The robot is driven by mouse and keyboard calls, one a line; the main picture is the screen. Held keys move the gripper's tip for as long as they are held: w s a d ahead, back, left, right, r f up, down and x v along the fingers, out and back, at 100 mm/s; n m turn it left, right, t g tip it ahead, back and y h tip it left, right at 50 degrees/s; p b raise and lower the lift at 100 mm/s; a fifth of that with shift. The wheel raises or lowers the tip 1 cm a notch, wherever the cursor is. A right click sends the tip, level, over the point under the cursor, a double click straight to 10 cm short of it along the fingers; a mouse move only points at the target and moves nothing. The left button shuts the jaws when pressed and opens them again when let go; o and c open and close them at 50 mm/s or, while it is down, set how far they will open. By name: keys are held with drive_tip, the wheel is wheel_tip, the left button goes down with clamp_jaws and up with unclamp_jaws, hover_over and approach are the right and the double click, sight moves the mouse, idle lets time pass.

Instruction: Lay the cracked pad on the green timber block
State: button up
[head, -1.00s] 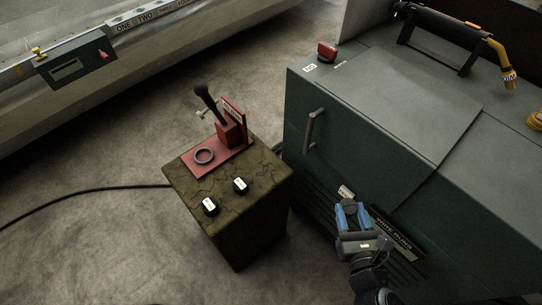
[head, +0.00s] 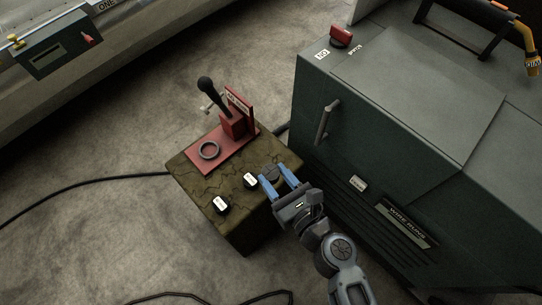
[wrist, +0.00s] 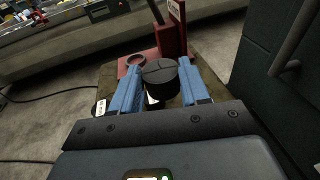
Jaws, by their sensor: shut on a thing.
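The cracked pad (wrist: 160,72) is a dark round disc with a thin line across its top. It sits between the blue fingers of my gripper (wrist: 158,84) in the wrist view, and my gripper is shut on it. In the head view the pad (head: 271,174) shows dark between the fingertips of my gripper (head: 274,181), at the right corner of the green timber block (head: 206,182). The block has a mottled, cracked green-brown top. I cannot tell whether the pad touches it.
Two small black pieces with white labels, one nearer (head: 220,205) and one farther (head: 250,180), sit on the block. A red plate (head: 205,163) with a grey ring (head: 209,150) and black lever (head: 211,91) covers its back. A dark green cabinet (head: 370,130) stands close right.

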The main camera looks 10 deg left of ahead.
drive_tip(key=b, duration=0.3)
hover_over(283, 160)
drive_tip(key=s, duration=0.2)
wheel_tip(283, 160, down, 6)
drive_tip(key=shift+d+f, duration=0.1)
drive_tip(key=shift+w+f+b, duration=0.1)
drive_tip(key=shift+f+b, duration=0.8)
drive_tip(key=shift+f, duration=1.1)
drive_tip(key=shift+f, duration=0.15)
drive_tip(key=o, duration=1)
drive_tip(key=shift+o, duration=0.2)
drive_tip(key=shift+r, duration=0.3)
drive_tip(key=p+v, duration=0.1)
drive_tip(key=v, duration=1.1)
drive_tip(key=shift+f+p, duration=0.2)
drive_tip(key=shift+p, duration=0.2)
